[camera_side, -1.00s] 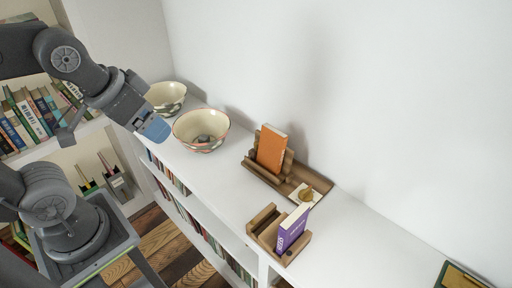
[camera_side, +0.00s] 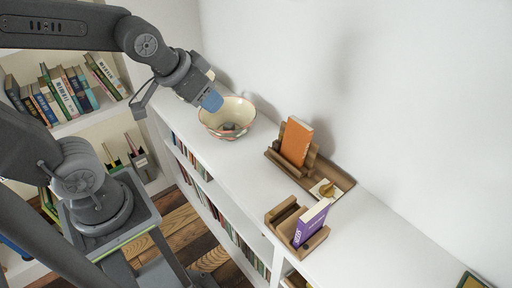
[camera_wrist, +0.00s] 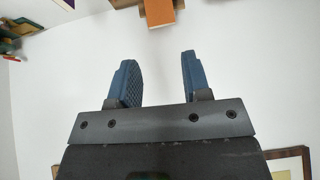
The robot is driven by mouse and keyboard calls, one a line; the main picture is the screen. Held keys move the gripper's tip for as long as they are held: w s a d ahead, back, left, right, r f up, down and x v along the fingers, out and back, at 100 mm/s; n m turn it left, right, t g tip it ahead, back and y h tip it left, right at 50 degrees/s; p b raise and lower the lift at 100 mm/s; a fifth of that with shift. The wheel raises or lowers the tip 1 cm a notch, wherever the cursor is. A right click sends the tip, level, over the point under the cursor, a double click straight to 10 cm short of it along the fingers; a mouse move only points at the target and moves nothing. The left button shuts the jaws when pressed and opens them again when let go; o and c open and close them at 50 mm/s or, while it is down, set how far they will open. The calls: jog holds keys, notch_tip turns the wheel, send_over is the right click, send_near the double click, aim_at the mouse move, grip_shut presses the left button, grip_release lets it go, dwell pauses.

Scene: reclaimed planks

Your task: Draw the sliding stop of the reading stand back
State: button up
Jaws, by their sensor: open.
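Two wooden stands are on the white shelf top in the side view. The one by the wall (camera_side: 339,177) holds an upright orange book (camera_side: 297,142) and has a long tray with a pale card and a small golden object. The nearer one (camera_side: 280,214) holds a purple book (camera_side: 311,222). I cannot tell which part is the sliding stop. My gripper (camera_side: 212,99) is above the patterned bowl, left of both stands and apart from them. In the wrist view my gripper (camera_wrist: 157,72) is open and empty, with an orange shape (camera_wrist: 165,19) beyond its fingertips.
The patterned bowl (camera_side: 227,119) stands under my gripper, and another bowl is mostly hidden behind my arm. Bookshelves (camera_side: 62,92) stand at left. A dark-edged object (camera_side: 470,281) lies at lower right. The shelf top between bowl and stands is clear.

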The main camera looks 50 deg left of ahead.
aim_at(280, 143)
jog(key=w+f, duration=0.2)
jog(key=w, duration=0.1)
jog(key=w+a+f+t, duration=0.1)
jog(key=w+f, duration=0.1)
jog(key=w, duration=0.1)
jog(key=w+a+f+t, duration=0.1)
jog(key=w, duration=0.2)
jog(key=shift+w+a+f+y, duration=0.15)
jog(key=shift+w+f+y, duration=0.15)
jog(key=shift+f, duration=0.1)
jog(key=c, duration=0.4)
jog(key=shift+m+t, duration=0.3)
jog(key=shift+t, duration=0.6)
jog(key=w+f, duration=0.2)
jog(key=w+a+f, duration=0.1)
jog(key=f, duration=0.1)
jog(key=w+f, duration=0.2)
jog(key=shift+w+a+f, duration=0.35)
jog(key=shift+a+f, duration=0.05)
grip_shut()
notch_tip(280, 143, down, 16)
jog(key=s+a+t+h, duration=0.1)
jog(key=s+t, duration=0.1)
jog(key=t, duration=0.3)
jog(key=x, duration=0.8)
jog(key=shift+w+a, duration=0.15)
jog(key=shift+w, duration=0.05)
